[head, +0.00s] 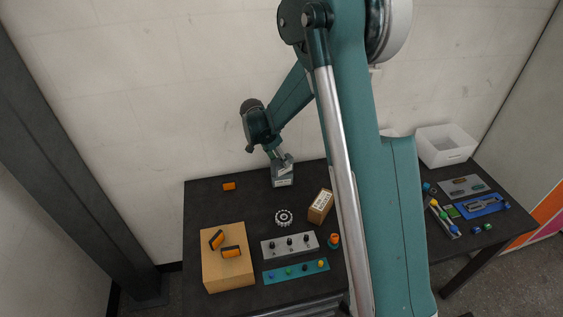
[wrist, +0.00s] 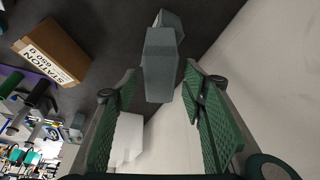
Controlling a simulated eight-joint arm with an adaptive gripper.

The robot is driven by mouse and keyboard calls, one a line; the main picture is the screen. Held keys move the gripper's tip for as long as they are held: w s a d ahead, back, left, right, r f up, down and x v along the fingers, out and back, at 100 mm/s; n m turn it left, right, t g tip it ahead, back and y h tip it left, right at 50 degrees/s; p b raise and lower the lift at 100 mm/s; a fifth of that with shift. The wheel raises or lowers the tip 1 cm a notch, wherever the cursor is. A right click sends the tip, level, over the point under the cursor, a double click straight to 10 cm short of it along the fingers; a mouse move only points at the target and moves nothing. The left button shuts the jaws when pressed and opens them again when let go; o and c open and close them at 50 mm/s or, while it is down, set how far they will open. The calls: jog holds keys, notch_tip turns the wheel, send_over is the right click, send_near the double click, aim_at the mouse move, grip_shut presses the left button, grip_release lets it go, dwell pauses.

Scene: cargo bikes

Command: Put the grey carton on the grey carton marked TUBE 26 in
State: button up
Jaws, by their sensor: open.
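A grey carton with a pale label (head: 283,183) stands on the dark table near the back edge; its print is too small to read. Another grey carton (head: 284,166) shows just above it and appears to rest on it. In the wrist view, the near grey carton (wrist: 160,70) lies just past the fingertips, in line with the gap, and partly hides a second grey carton (wrist: 172,20). My gripper (head: 278,157) is directly above the cartons. In the wrist view its green fingers (wrist: 161,80) are spread apart, with no visible contact with the carton.
A brown labelled carton (head: 321,206) stands right of the grey ones.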

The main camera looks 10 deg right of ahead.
jog(key=v, duration=0.9)
jog(key=shift+r, duration=0.15)
dwell(0.4)
jog(key=s+d+r+n+t+y, duration=0.1)
jog(key=s+d+r+n, duration=0.15)
jog(key=s+r, duration=0.65)
jog(key=s+d+r+n+t+y, duration=0.1)
jog(key=s+r+n, duration=0.3)
jog(key=s+r, duration=0.5)
jog(key=s+f+n+t+y, duration=0.2)
jog(key=s+n, duration=0.5)
jog(key=s, duration=1.7)
jog(key=shift+d+f+t, duration=0.3)
jog(key=shift+d+t, duration=0.05)
jog(key=shift+t, duration=0.35)
